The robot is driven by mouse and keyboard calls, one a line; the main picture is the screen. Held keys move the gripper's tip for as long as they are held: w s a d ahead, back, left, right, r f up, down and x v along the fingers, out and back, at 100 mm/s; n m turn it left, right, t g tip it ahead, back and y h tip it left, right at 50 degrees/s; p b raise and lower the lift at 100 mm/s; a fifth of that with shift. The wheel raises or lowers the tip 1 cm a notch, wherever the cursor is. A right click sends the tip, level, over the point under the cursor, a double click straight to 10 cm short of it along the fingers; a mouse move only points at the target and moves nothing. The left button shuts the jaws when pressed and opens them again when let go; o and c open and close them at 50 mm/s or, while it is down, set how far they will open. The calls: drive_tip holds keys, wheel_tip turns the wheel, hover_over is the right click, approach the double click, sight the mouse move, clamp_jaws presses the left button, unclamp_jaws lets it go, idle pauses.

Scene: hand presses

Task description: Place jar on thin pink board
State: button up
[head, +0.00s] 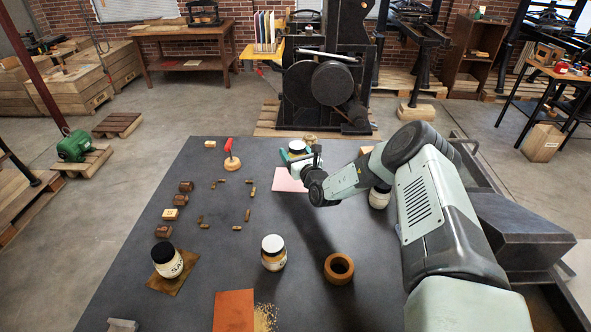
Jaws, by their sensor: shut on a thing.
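A white-lidded jar (297,146) shows at the far part of the dark table, partly hidden by my gripper (301,161). My gripper is shut on this jar, at the back right edge of the thin pink board (286,183). The board lies flat, partly covered by the jar and my wrist. I cannot tell whether the jar's base touches the board. Other jars stand apart: a black-lidded one (167,261) on a brown sheet, a white-lidded one (273,254) at the front middle, and one (379,198) partly behind my arm.
A red-handled stamp (231,157) stands left of the pink board. Several small brown blocks (170,214) lie further left. A wooden ring (339,268) and an orange board (234,311) are nearer the front. The dark table (215,270) is bare between them.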

drive_tip(key=shift+f, duration=2.65)
drive_tip(key=shift+f, duration=0.2)
drive_tip(key=o, duration=1.2)
drive_tip(key=shift+r, duration=0.2)
drive_tip(key=v, duration=0.7)
drive_tip(key=shift+s+d, duration=0.1)
drive_tip(key=shift+s, duration=0.15)
